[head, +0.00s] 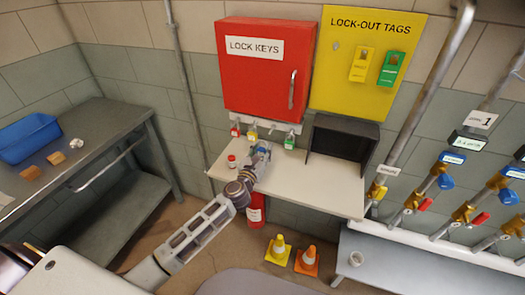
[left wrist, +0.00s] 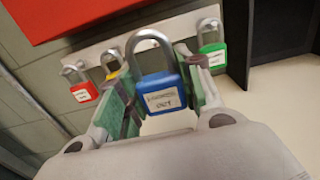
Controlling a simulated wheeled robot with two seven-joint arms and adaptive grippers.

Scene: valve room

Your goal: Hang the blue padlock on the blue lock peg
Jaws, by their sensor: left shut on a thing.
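The blue padlock (left wrist: 158,94) is between the fingers of my left gripper (left wrist: 155,100), which is shut on it, with its label facing the wrist camera. Its grey shackle points up and overlaps the pale peg rail (left wrist: 120,52) behind it. The blue lock peg is not distinguishable; the padlock and shackle cover that part of the rail. I cannot tell whether the shackle is around a peg or just in front. In the head view my left gripper (head: 259,158) is just in front of the rail, under the red cabinet. My right gripper is not in view.
A red padlock (left wrist: 84,91) and a partly hidden yellow padlock (left wrist: 111,73) hang to the left. A green padlock (left wrist: 212,56) hangs close on the right. The red key cabinet (head: 265,75) is above. The white shelf (head: 315,187) holds a red-lidded jar (head: 231,161) and a black open box (head: 342,140).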

